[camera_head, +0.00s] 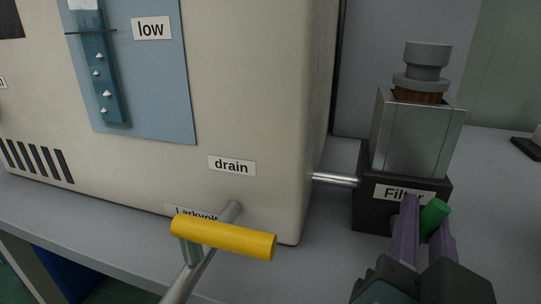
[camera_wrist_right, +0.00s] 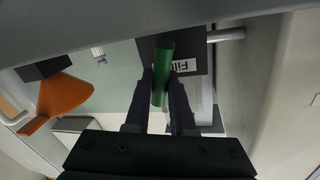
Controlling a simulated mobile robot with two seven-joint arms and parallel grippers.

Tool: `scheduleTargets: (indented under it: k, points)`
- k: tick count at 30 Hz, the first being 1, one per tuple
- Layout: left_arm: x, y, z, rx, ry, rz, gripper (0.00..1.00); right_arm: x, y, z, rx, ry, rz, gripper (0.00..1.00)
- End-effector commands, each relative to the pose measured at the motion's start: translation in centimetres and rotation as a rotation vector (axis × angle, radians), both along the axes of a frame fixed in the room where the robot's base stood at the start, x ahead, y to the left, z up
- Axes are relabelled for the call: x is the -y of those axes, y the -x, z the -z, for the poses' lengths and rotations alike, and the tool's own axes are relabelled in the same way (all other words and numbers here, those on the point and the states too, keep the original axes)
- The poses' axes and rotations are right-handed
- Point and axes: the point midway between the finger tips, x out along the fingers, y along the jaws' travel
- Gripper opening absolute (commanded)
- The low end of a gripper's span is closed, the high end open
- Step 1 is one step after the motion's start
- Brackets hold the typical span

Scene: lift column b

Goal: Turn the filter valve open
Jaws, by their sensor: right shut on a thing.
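The handle's root on the block is hidden by the fingers in the head view. My left gripper is not in view.
A yellow lever (camera_head: 224,238) on a metal stem stands in front of the cream machine (camera_head: 250,90), below the "drain" label (camera_head: 232,166). A metal pipe (camera_head: 335,180) joins the machine to the filter block. An orange object (camera_wrist_right: 62,97) shows in the right wrist view.

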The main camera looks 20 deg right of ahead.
Motion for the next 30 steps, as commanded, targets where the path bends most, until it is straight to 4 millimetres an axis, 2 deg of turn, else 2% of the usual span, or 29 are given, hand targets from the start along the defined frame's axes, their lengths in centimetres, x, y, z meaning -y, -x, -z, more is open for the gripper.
scheduleTargets:
  k: [1,3,12,21,30]
  points:
    - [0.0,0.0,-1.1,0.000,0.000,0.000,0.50,0.1,0.2,-0.3,0.006,-0.026,0.000,0.00]
    - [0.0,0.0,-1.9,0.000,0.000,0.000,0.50,0.2,0.3,-0.3,0.035,-0.071,0.002,0.00]
    - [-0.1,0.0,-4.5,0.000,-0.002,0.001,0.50,0.9,0.7,0.3,0.179,-0.307,0.003,0.00]
    - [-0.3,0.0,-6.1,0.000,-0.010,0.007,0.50,1.5,1.1,1.2,0.329,-0.549,0.003,0.00]
    - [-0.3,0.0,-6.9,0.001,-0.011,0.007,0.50,1.8,1.2,2.1,0.464,-0.769,0.002,0.00]
